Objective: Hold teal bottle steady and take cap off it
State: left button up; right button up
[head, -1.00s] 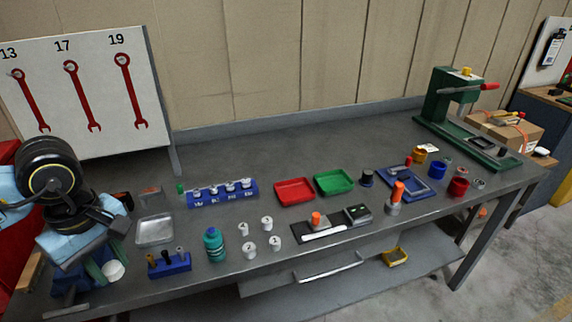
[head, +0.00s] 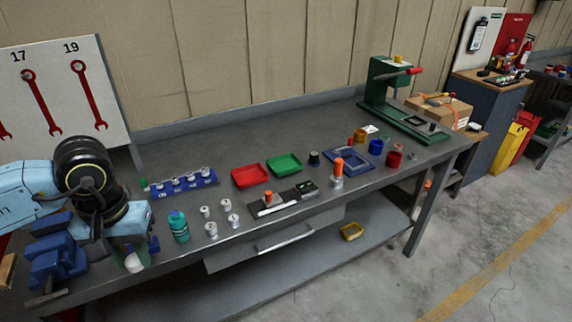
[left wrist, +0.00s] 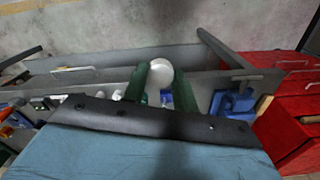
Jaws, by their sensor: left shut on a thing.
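The teal bottle (head: 180,229) stands upright near the front edge of the bench in the head view, with its teal cap (head: 176,214) on top. My left gripper (head: 133,254) is left of the bottle and apart from it, near the bench's front edge. Its green fingers are shut on a white round thing (head: 135,263). In the left wrist view the white thing (left wrist: 160,70) shows at the tips of the left gripper (left wrist: 163,80). What it is exactly I cannot tell. My right gripper is not in view.
Several small white-topped pieces (head: 211,230) stand just right of the bottle. A blue rack (head: 184,187) is behind it. Red (head: 252,175) and green (head: 284,164) trays lie further right. A blue vise (head: 58,262) is left of my gripper. The back of the bench is clear.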

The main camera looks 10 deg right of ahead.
aim_at(177, 220)
jog(key=z, duration=1.3)
jog(key=i, duration=1.75)
jog(key=u, duration=0.95)
jog(key=i, duration=0.55)
jog(key=u, duration=0.45)
